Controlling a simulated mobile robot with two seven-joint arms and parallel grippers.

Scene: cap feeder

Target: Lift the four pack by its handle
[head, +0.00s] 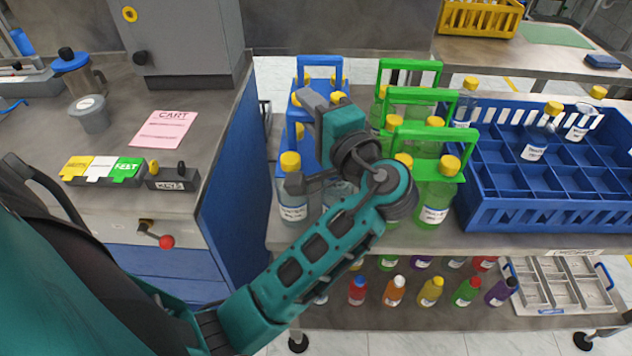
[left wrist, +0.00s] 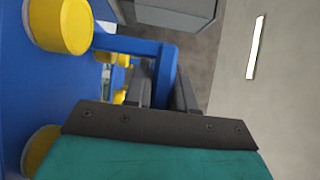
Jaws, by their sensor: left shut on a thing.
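A blue four pack (head: 301,140) with yellow-capped clear bottles stands at the left end of the cart top. Its blue handle shows in the left wrist view (left wrist: 163,60), running between the dark fingers. My left gripper (head: 308,118) is shut on this handle, above the bottles. The left wrist view also shows the gripper (left wrist: 163,92) close up, with yellow caps beside it. My gripper and forearm hide much of the handle and the bottles on the right side of the pack. I cannot tell whether the pack is clear of the surface.
Another blue handle (head: 320,61) stands directly behind. Green carriers (head: 424,134) with yellow-capped bottles stand close on the right. A blue crate (head: 540,213) fills the cart's right side. A grey bench (head: 120,215) lies left across a gap. Colored bottles (head: 394,291) stand on the lower shelf.

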